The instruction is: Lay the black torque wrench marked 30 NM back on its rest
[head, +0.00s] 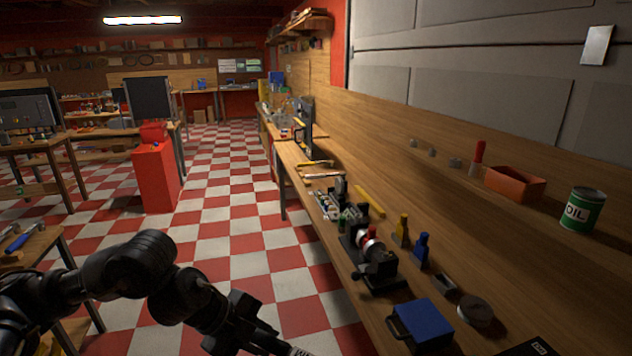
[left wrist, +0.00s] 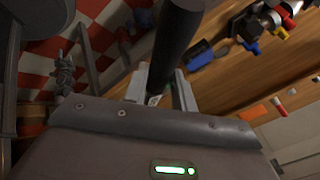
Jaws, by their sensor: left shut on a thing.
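My left gripper (head: 262,338) is low in the head view, in front of the workbench's near edge. In the left wrist view its fingers (left wrist: 161,92) are shut on a thick black bar, which I take to be the black torque wrench (left wrist: 178,45). The bar runs up and out of the top of that view. No 30 NM marking is readable on it. A black flat item with a small white label (head: 540,346) is cut off at the bottom right of the head view; I cannot tell whether it is the rest. My right gripper is not in view.
The wooden workbench (head: 455,240) runs along the right. On it stand a blue box (head: 422,322), a round metal dish (head: 475,310), a black clamping fixture (head: 375,265), blue and yellow bottles, an orange bin (head: 515,183) and a green oil can (head: 583,209). Checkered floor lies left.

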